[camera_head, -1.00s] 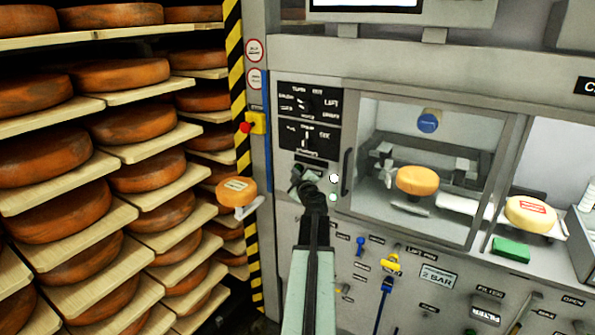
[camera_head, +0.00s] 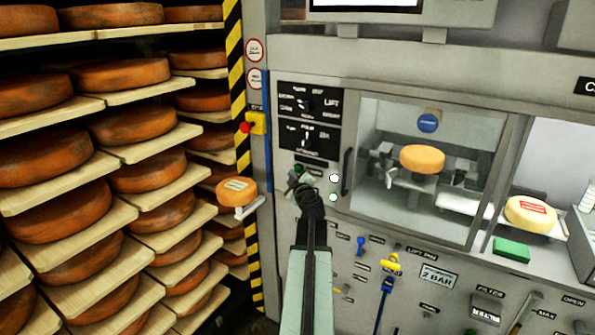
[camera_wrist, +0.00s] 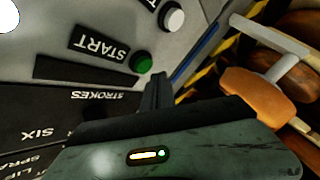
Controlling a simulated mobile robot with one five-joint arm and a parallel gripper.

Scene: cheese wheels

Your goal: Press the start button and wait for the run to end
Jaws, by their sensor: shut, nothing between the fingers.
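The green start button (camera_wrist: 141,63) sits beside a START label (camera_wrist: 99,47) in the wrist view. In the head view the button (camera_head: 298,168) shows just above my gripper (camera_head: 303,182). My gripper is shut and empty, its fingertips (camera_wrist: 158,80) close beside the button; I cannot tell whether they touch. Behind the machine's window, a yellow cheese wheel (camera_head: 422,158) is held raised on a lift, below a blue-faced round part (camera_head: 429,122). It stands clear of the bed.
A white button (camera_wrist: 172,18) is near the start button. Dial panels (camera_head: 309,104) are above, levers (camera_head: 386,285) below. Shelves of cheese wheels (camera_head: 122,75) fill the left. A red emergency knob (camera_head: 245,127) sits on a yellow box. A labelled cheese (camera_head: 530,214) is at right.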

